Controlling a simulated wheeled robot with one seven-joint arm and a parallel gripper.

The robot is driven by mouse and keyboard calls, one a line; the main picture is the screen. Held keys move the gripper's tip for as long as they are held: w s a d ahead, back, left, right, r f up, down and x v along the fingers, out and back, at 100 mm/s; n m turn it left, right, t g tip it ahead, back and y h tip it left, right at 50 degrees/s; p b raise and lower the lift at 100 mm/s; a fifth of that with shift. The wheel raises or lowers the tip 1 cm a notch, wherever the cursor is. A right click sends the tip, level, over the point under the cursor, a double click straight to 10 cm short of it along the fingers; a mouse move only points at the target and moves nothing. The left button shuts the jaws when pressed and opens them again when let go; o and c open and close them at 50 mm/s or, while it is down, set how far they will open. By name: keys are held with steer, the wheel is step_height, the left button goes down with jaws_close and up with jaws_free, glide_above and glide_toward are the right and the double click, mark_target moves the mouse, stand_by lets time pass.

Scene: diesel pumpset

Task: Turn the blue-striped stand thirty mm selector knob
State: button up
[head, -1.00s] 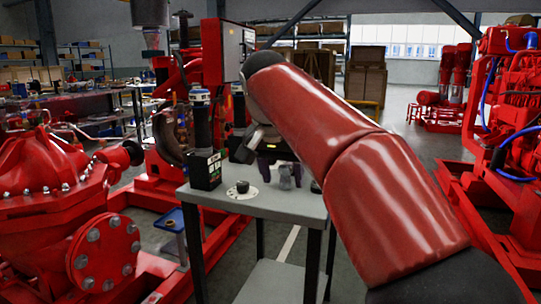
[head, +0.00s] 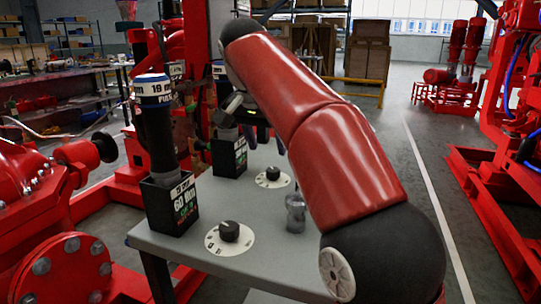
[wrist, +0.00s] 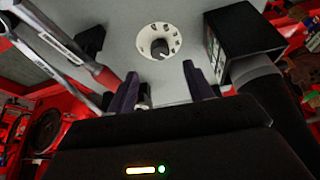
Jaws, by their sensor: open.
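In the head view a grey table (head: 300,250) carries two white dials with black knobs: a near knob (head: 229,231) and a far knob (head: 273,174). Beside the near one is a black stand (head: 172,205) that appears marked 60, holding a dark tool with a blue-and-white top. Behind it is a second black stand (head: 229,156) with a blue-banded top; its number is unreadable. My gripper (head: 262,132) is partly hidden by my arm, near the far stand. In the wrist view its open fingers (wrist: 160,70) point toward a dial knob (wrist: 159,48), apart from it.
A small grey metal object (head: 296,212) stands on the table right of the dials. In the wrist view a black box (wrist: 240,38) is close on the right and silver-handled tools (wrist: 75,52) are on the left.

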mark_target(273, 170)
steer(key=b+x, duration=0.2)
steer(key=x, duration=0.5)
steer(key=shift+w+d+f+b, duration=0.1)
steer(key=shift+w+f+b, duration=0.05)
steer(key=shift+f+b, duration=0.2)
steer(key=shift+c, duration=0.2)
steer(key=shift+r, duration=0.1)
steer(key=c, duration=0.9)
